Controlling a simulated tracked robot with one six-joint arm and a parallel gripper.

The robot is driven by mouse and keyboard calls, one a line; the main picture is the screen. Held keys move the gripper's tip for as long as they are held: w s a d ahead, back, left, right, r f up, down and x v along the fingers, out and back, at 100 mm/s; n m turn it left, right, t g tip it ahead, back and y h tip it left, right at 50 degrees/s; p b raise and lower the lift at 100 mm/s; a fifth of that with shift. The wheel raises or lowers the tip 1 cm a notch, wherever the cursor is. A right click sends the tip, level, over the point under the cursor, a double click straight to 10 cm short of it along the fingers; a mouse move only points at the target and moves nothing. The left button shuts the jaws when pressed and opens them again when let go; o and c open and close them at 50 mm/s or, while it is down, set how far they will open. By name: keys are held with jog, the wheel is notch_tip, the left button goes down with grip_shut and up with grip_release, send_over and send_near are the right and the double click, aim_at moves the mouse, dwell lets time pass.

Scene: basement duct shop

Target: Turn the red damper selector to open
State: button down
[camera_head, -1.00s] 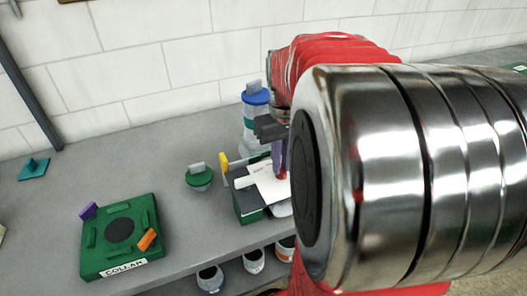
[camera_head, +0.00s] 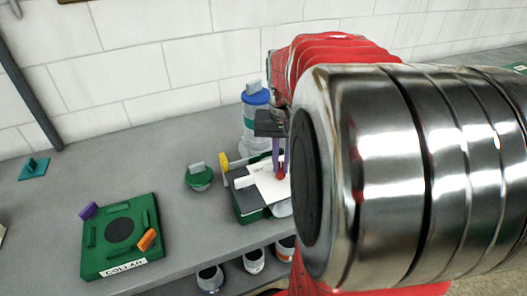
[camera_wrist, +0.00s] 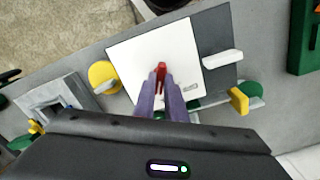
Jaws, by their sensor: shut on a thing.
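The red damper selector (camera_wrist: 161,70) is a small red lever on a white plate (camera_wrist: 130,60) in the wrist view. The plate lies on a dark grey and green box, and a small label near the selector is too small to read. In the head view, the selector (camera_head: 281,176) shows at the plate's right side, partly hidden by my arm. My gripper (camera_wrist: 160,82) has purple fingers and is shut on the selector, one finger on each side of it. Its far end points away from my gripper's body. The fingers also show in the head view (camera_head: 279,158).
A green block marked COLLAR (camera_head: 146,247) stands at the left with purple and orange tabs. A green-lidded jar (camera_head: 199,178) and a blue-lidded container (camera_head: 255,97) stand near the box. Several jars sit on a lower shelf. The bench's left part is mostly clear.

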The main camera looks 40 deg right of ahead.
aim_at(280, 167)
jog(key=shift+a+m, duration=0.1)
jog(key=shift+m, duration=1.6)
jog(key=c, duration=1.8)
grip_release()
jog(key=shift+r, duration=0.1)
notch_tip(280, 167, up, 14)
jog(key=shift+f, duration=0.25)
jog(key=shift+w, duration=0.1)
